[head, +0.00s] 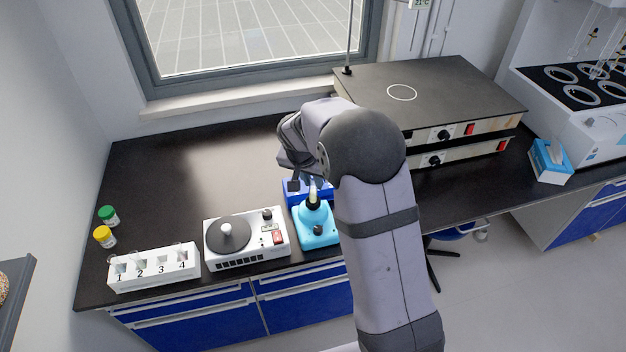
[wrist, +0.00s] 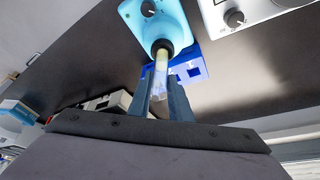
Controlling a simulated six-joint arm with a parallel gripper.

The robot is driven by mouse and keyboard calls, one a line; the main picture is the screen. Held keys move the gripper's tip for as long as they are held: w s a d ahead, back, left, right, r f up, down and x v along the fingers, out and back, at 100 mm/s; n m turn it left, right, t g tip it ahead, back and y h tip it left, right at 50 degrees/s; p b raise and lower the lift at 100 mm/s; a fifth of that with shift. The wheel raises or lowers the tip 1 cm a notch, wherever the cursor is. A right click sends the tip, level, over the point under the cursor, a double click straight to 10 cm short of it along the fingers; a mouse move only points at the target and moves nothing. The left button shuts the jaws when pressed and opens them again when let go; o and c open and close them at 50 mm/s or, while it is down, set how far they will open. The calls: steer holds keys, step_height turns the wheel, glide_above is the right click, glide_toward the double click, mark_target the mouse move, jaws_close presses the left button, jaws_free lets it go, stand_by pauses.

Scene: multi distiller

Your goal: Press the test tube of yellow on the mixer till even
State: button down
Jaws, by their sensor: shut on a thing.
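The light blue mixer (head: 318,232) stands near the front of the black bench, with a dark knob and a black cup on top. It also shows at the top of the wrist view (wrist: 143,22), with its black cup (wrist: 162,46). My gripper (wrist: 161,84) is shut on a clear test tube (wrist: 161,73) with pale yellow content at its end by the cup. That end appears to touch the cup; the exact contact is hard to tell. In the head view my gripper (head: 304,186) is above the mixer, and my arm hides part of it.
A blue rack (head: 293,186) stands right behind the mixer. A white stirrer plate (head: 250,254) is to its left, then a white numbered holder (head: 153,280). Green-capped (head: 108,215) and yellow-capped (head: 104,236) jars stand far left. The back left bench is clear.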

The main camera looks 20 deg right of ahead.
steer(key=shift+f+b, duration=0.45)
steer(key=shift+f, duration=0.05)
stand_by(2.2)
steer(key=shift+r, duration=0.15)
stand_by(4.5)
steer(key=shift+r+p, duration=1.8)
steer(key=shift+r, duration=1.1)
